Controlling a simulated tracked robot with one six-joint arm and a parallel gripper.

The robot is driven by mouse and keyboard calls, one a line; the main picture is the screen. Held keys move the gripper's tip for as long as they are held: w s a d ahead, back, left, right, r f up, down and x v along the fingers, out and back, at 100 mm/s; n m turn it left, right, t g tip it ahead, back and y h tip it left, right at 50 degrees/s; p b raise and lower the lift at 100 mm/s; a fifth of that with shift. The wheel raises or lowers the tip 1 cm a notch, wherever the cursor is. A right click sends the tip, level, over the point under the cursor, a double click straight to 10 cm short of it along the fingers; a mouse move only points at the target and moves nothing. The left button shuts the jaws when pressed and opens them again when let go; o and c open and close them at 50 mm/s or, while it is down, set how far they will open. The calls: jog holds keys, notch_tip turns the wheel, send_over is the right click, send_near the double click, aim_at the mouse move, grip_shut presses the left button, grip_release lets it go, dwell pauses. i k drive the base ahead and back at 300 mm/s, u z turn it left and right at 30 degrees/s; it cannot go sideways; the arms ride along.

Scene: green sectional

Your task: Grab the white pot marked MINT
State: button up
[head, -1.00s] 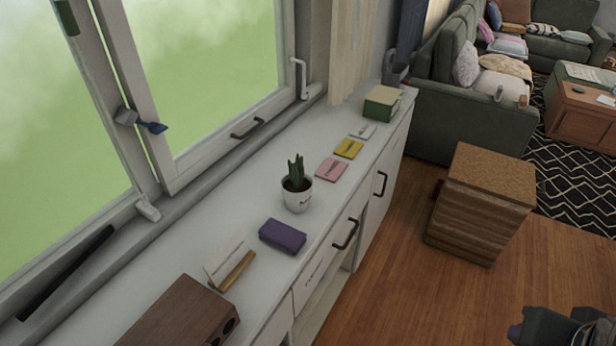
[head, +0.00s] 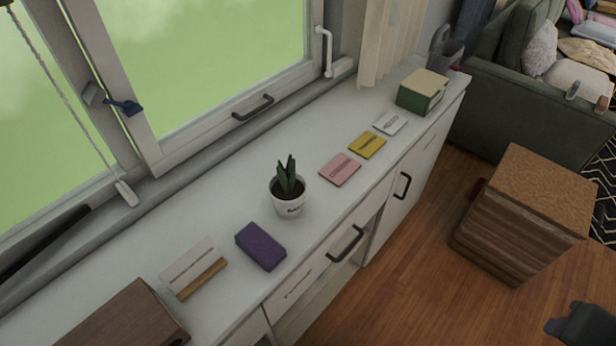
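A white pot (head: 288,207) with dark lettering on its front and a green upright plant (head: 288,176) in it stands on the white cabinet top (head: 225,205). The lettering is too small to read for certain. It stands between a purple block (head: 260,246) and a pink card (head: 340,169). A dark part of my arm, perhaps my gripper (head: 584,326), shows at the bottom right corner, over the floor and well away from the pot. Its fingers cannot be made out.
A card on a wooden stand (head: 196,270) and a brown wooden box (head: 122,325) are at the near left. Yellow (head: 367,145) and white (head: 390,124) cards and a green box (head: 422,92) lie farther back. A cork-topped wooden block (head: 520,215) stands on the floor at right.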

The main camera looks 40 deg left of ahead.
aim_at(287, 190)
jog(key=i, duration=1.95)
jog(key=u, duration=3.3)
